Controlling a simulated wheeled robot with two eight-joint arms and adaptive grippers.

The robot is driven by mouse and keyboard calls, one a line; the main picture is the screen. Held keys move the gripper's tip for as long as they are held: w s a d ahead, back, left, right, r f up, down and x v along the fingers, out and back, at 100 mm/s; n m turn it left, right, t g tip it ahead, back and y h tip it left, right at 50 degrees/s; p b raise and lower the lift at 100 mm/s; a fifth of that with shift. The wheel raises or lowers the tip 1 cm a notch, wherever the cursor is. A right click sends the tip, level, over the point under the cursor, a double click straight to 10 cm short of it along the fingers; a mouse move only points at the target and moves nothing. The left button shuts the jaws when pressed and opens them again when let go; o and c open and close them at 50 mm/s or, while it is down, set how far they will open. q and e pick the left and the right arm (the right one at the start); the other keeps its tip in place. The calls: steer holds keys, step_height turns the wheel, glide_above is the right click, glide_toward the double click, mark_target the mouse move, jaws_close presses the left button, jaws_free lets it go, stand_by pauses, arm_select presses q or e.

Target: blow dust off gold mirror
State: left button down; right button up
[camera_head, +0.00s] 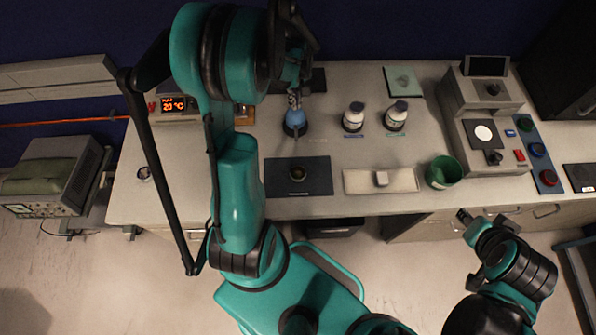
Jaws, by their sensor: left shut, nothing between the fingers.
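The gold mirror (297,173) is a small round piece lying on a dark mat (322,186) near the front of the bench. A blue bulb blower (295,119) stands upright behind it on a dark round base. My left gripper (294,86) comes down from the arm at the upper left and is just above the blower's nozzle, shut and holding nothing. Its fingertips are small and dark, so I cannot tell if they touch the nozzle. My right gripper (465,217) is low at the right, in front of the bench edge, empty as far as shows.
Two white bottles (353,117) (396,115) stand right of the blower. A pale tray (354,182) with a small block, a green cup (443,172) and a grey instrument (502,150) are further right. A temperature display (175,105) sits left, partly behind my arm.

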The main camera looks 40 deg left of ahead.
stand_by(0.5)
arm_select(q)
step_height(320, 180, up, 6)
steer(key=p, duration=0.4)
steer(key=shift+d, duration=0.1)
stand_by(0.5)
steer(key=s+d+f+m+t+b, duration=0.2)
steer(key=s+d+m+b, duration=0.3)
steer(key=d, duration=0.5)
steer(key=s+d+f+m+t+b, duration=0.3)
steer(key=d+m+b, duration=0.6)
steer(key=b, duration=0.3)
steer(key=shift+s+d+f+t, duration=0.3)
steer(key=shift+s+d+t, duration=0.2)
steer(key=shift+s+t, duration=0.5)
